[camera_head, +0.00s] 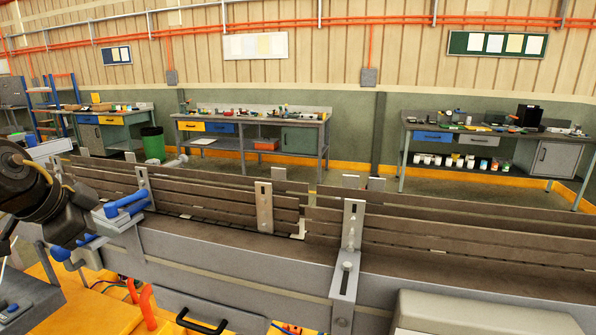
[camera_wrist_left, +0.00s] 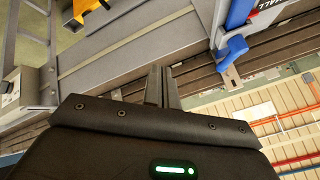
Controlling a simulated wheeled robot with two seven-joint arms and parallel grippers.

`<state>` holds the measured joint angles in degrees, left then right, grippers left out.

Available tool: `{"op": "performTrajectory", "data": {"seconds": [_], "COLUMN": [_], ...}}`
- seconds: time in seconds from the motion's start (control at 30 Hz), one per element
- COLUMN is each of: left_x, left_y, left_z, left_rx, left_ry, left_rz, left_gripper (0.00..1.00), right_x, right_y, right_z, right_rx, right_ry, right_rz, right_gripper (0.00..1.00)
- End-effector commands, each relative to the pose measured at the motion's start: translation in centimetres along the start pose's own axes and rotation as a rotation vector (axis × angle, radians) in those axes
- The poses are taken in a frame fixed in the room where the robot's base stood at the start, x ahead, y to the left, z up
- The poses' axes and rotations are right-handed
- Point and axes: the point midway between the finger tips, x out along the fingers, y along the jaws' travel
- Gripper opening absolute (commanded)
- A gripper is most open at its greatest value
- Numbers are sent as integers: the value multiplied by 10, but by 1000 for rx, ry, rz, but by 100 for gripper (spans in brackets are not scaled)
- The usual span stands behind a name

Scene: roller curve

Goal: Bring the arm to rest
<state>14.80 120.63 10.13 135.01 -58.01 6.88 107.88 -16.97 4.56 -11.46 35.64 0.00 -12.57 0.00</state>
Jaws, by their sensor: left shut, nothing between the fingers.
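My left arm comes in from the left edge in the head view, dark and bulky. My left gripper (camera_head: 76,216) is beside the near rail of the roller conveyor, close to a blue lever clamp (camera_head: 124,203). In the left wrist view the two grey fingers (camera_wrist_left: 161,86) are together with nothing between them. The blue clamp (camera_wrist_left: 231,50) shows there to the right of the fingers, apart from them. The fingertips are hard to make out in the head view. My right gripper is not in view.
The conveyor (camera_head: 240,248) with its slatted guard rails (camera_head: 440,232) runs across the whole front. Metal brackets (camera_head: 348,250) stand up from it. A grey box (camera_head: 480,315) is at the front right. Workbenches (camera_head: 250,122) line the back wall, with open floor before them.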

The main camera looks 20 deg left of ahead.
Motion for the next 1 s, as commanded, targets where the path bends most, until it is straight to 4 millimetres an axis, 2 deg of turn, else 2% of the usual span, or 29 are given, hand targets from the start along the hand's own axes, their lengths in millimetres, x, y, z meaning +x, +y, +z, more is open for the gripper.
{"op": "performTrajectory", "data": {"seconds": [0.27, 0.43, 0.53, 0.67, 0.8, 0.9, 1.0], "left_x": [79, 142, 174, 210, 240, 253, 258], "left_y": [33, 73, 97, 133, 182, 227, 271], "left_z": [-7, -5, 6, 32, 74, 109, 139], "left_rx": [86, 72, 19, -89, -221, -308, -371], "left_ry": [223, 403, 461, 453, 333, 196, 53], "left_rz": [76, 58, 5, -70, -126, -126, -94], "left_gripper": [0, 0, 0, 0, 0, 0, 0], "right_x": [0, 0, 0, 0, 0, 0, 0], "right_y": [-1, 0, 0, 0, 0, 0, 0], "right_z": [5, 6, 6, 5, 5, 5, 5], "right_rx": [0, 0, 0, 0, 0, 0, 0], "right_ry": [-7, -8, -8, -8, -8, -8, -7], "right_rz": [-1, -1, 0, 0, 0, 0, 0], "right_gripper": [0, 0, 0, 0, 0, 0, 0]}}
